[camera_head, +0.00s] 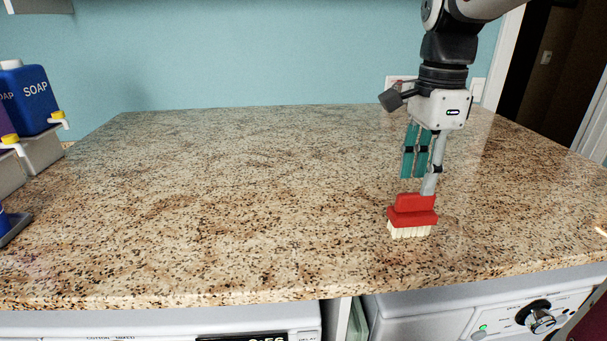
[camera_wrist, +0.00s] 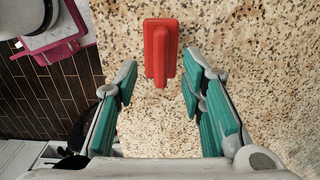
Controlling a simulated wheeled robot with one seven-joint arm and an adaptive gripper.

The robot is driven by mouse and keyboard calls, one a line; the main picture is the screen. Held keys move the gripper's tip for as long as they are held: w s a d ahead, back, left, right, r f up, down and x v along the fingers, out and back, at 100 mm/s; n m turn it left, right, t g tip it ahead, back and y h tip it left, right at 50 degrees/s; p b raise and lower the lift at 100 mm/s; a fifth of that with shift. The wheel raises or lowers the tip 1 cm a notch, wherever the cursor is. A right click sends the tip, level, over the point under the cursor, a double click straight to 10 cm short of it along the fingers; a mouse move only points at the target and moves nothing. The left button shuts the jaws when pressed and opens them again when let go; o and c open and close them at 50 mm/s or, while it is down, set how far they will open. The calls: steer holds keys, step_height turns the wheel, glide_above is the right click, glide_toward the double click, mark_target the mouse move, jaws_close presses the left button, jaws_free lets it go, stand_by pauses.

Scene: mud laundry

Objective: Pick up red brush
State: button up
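The red brush (camera_head: 412,212) stands on the granite counter near its front edge, right of centre, with its pale bristles down and its red handle block up. In the wrist view the brush (camera_wrist: 160,48) lies ahead of the fingertips, roughly centred between their lines. My gripper (camera_head: 416,178) points down above and just behind the brush in the head view. In the wrist view my gripper (camera_wrist: 160,82) has its teal-padded fingers wide apart, with bare counter between them. No finger visibly grips the brush.
The granite counter (camera_head: 220,190) is mostly clear. Washing machines (camera_head: 480,315) sit below the front edge. A blue wall (camera_head: 230,55) closes the back. A pink-edged object (camera_wrist: 62,48) shows off the counter at upper left in the wrist view.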

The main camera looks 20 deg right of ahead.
mark_target(418, 194)
step_height(418, 194, down, 5)
steer(key=shift+d+f, duration=0.1)
steer(key=shift+d, duration=0.05)
steer(key=shift+c, duration=0.3)
jaws_close()
